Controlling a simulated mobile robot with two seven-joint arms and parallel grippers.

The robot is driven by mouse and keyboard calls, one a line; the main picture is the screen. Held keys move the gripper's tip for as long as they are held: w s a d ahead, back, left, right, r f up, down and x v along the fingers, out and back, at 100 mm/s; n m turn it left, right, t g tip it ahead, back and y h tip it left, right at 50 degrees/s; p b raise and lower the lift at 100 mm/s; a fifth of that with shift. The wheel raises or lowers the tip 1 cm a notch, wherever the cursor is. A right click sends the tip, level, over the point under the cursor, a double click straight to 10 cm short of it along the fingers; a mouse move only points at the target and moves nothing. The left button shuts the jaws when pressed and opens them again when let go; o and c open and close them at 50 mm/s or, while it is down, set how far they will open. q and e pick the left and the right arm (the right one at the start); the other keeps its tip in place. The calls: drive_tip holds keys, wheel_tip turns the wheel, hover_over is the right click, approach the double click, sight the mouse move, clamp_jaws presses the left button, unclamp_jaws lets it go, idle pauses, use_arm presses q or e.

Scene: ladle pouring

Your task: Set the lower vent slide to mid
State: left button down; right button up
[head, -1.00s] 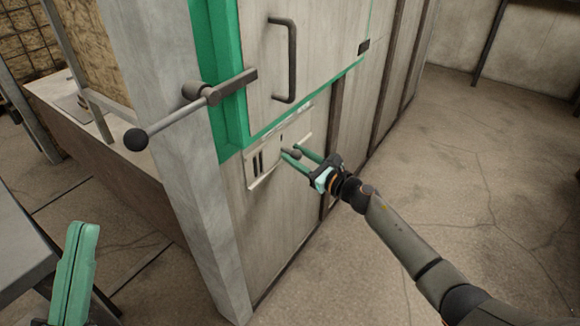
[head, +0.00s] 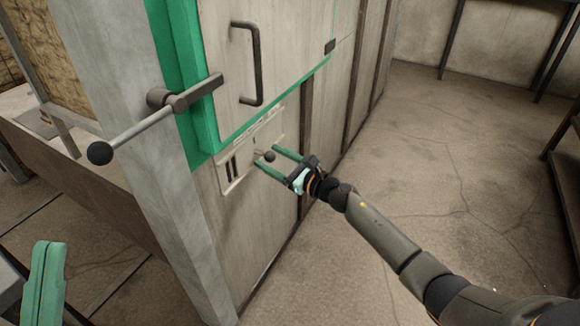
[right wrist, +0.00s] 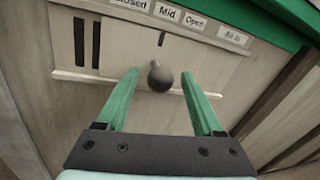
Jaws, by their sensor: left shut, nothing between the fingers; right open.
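The lower vent slide plate (head: 226,184) is pale metal on the cabinet front, below the green door frame. Two dark slots show at its left. Its dark round knob (head: 269,156) sticks out; it also shows in the right wrist view (right wrist: 160,77). A short black mark (right wrist: 162,38) sits just under the "Mid" label (right wrist: 167,12). My right gripper (right wrist: 159,72) is open, its green fingertips on either side of the knob with gaps visible. My left gripper (head: 46,278) is shut and empty, at the lower left, far from the vent.
Above the vent are a dark door handle (head: 258,65) and a latch lever with a ball end (head: 100,153). "Closed" (right wrist: 130,4), "Open" (right wrist: 195,21) and "Air in" (right wrist: 232,36) labels line the plate's top. Open floor (head: 440,170) lies to the right.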

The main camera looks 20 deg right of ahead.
drive_tip(key=p+v, duration=0.1)
drive_tip(key=v, duration=1)
drive_tip(key=shift+s, duration=0.3)
drive_tip(key=shift+d, duration=0.1)
